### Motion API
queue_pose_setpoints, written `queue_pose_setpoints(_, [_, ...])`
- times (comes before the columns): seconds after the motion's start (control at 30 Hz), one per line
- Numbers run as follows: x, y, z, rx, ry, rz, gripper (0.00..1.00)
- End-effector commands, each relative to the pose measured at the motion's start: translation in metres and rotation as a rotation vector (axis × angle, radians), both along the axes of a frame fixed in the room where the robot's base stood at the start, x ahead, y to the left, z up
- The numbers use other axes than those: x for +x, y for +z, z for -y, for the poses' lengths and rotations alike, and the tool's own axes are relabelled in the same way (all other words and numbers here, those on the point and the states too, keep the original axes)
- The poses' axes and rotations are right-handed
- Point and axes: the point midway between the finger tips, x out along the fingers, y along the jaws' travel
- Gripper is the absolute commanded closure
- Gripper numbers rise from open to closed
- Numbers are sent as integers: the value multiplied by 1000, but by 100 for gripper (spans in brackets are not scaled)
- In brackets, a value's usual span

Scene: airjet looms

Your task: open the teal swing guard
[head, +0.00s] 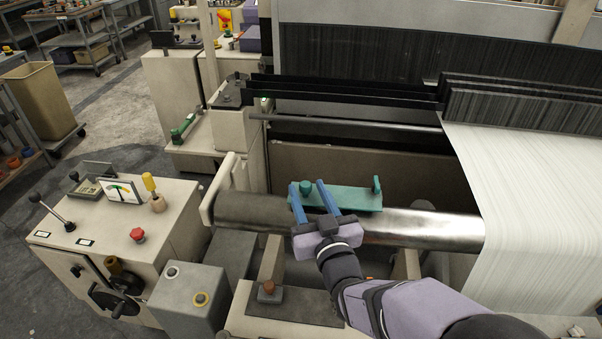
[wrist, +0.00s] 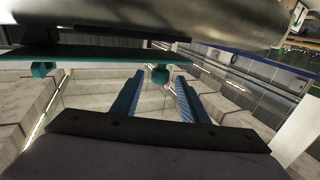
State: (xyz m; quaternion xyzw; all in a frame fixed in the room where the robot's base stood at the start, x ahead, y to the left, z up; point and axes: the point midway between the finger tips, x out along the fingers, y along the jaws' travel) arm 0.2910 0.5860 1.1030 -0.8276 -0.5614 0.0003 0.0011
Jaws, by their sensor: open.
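The teal swing guard (head: 350,198) is a flat teal plate lying over the shiny metal roller in the head view. In the wrist view the guard (wrist: 100,54) crosses the upper part as a dark teal strip.
The metal roller (head: 420,227) runs under the guard. White cloth (head: 530,200) hangs at the right, and dark loom bars (head: 345,95) stand behind. A control box (head: 115,215) with levers and a red button is at the left. A grey box (head: 188,300) stands before it.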

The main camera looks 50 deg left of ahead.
Motion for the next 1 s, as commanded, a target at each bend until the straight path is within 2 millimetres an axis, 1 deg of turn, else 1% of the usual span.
queue_pose_setpoints(0.5, [20, 2, -50, -2, 0, 1, 60])
queue_pose_setpoints(0.7, [24, 1, -60, -1, 0, 2, 60])
queue_pose_setpoints(1.0, [25, 0, -62, -1, 0, 2, 60])
